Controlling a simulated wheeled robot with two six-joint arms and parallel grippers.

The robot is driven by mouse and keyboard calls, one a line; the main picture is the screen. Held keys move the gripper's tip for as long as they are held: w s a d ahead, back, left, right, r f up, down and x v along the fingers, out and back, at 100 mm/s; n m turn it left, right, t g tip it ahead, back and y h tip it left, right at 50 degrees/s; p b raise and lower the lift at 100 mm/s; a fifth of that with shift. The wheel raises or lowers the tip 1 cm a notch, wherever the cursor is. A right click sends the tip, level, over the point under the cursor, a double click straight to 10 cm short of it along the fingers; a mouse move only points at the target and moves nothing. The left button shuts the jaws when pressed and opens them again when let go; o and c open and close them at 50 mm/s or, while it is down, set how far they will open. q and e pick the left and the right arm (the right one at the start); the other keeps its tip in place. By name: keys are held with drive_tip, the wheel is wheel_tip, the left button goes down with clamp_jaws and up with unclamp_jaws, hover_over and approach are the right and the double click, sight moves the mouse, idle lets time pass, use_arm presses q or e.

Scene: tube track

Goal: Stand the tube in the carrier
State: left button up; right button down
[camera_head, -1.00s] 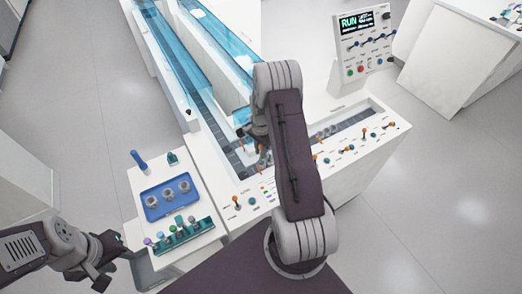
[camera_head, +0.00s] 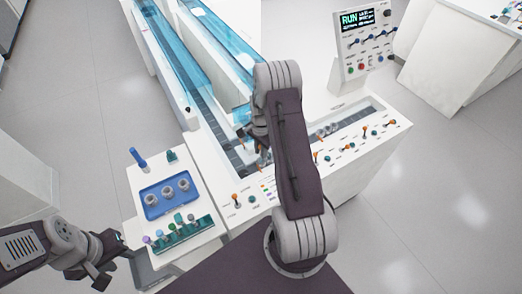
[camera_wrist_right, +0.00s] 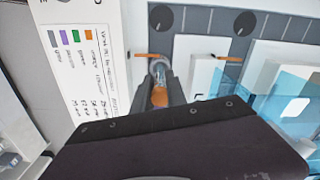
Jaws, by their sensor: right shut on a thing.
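My right gripper (camera_head: 258,142) reaches down over the near end of the track, mostly hidden behind its own arm in the head view. In the right wrist view its fingers (camera_wrist_right: 163,94) are shut on a clear tube (camera_wrist_right: 158,70) with something orange at its lower part. I cannot make out a carrier under the tube.
A side table holds a blue tray (camera_head: 150,212) with three grey round pieces, a green rack (camera_head: 190,238) of coloured-capped tubes and a blue tube (camera_head: 138,158). A control panel (camera_head: 368,42) reads RUN. Clear blue covers (camera_head: 175,55) shield the lanes.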

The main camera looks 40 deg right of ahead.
drive_tip(key=shift+f, duration=0.35)
drive_tip(key=c, duration=1.3)
unclamp_jaws()
drive_tip(key=shift+o, duration=0.2)
wheel_tip(320, 180, up, 9)
drive_tip(key=shift+r, duration=0.1)
